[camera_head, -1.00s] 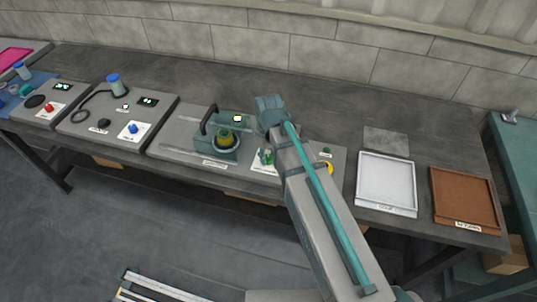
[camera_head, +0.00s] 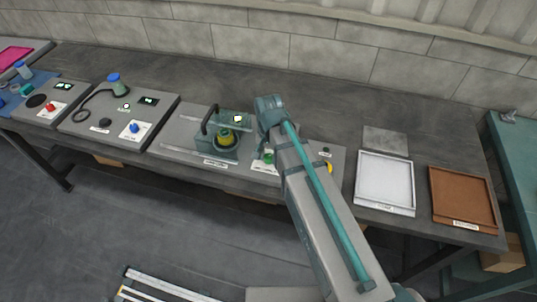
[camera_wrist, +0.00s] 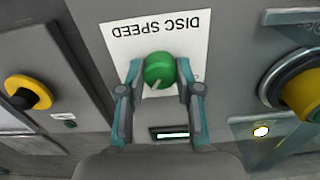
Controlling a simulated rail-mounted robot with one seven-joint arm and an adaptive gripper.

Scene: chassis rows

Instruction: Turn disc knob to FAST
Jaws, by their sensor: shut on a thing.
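The green disc knob (camera_wrist: 160,70) sits on a white plate (camera_wrist: 190,33) marked DISC SPEED, which appears upside down in the wrist view. A pale pointer line on the knob points toward the bottom of that view, slightly left. My gripper (camera_wrist: 160,76) is shut on the knob, one finger on each side. Any FAST mark cannot be read. In the head view the knob (camera_head: 268,157) shows just left of my arm, and my fingers are mostly hidden there.
A machine with a yellow-green part and black handle (camera_head: 224,138) stands left of my arm. A small lit display (camera_wrist: 172,133) is below the knob. White (camera_head: 385,211) and brown (camera_head: 462,226) trays lie right.

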